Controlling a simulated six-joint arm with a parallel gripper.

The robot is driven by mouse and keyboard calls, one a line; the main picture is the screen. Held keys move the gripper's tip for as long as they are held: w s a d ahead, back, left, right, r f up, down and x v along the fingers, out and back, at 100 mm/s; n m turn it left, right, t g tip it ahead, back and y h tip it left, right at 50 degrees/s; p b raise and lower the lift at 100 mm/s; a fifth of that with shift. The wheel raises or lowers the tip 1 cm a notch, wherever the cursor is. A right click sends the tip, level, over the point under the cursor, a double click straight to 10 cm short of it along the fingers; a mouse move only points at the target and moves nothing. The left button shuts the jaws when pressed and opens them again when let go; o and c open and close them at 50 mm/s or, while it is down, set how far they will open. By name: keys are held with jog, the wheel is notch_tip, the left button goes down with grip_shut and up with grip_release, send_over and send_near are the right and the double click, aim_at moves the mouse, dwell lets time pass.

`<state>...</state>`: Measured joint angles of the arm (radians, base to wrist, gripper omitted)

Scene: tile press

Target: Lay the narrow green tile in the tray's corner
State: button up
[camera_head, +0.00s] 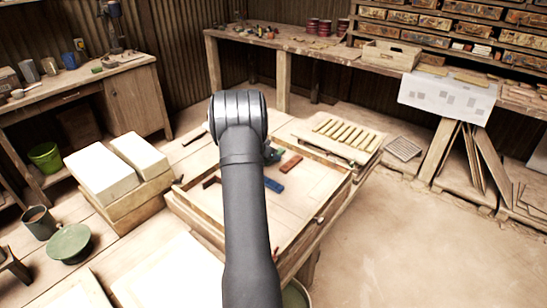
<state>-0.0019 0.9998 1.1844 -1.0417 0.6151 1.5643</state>
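The tray (312,200) is a shallow wooden frame with a pale floor, standing on the bench in the middle. My arm crosses in front of it and hides its centre and part of its far side. A small dark green shape (272,155) shows just right of my arm near the tray's far side. I cannot tell whether it is the narrow green tile, part of my gripper, or both. My gripper's fingers are hidden behind the arm, so their opening and any hold do not show. No other green tile is clearly visible in the tray.
In the tray lie a blue tile (274,185), an orange-brown tile (291,163) and a dark red piece (211,182) near the left. A board with several yellowish strips (345,133) stands behind right. White blocks (101,174) stand left. The tray's right floor is bare.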

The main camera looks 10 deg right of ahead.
grip_shut()
jog(key=shift+r, duration=0.2)
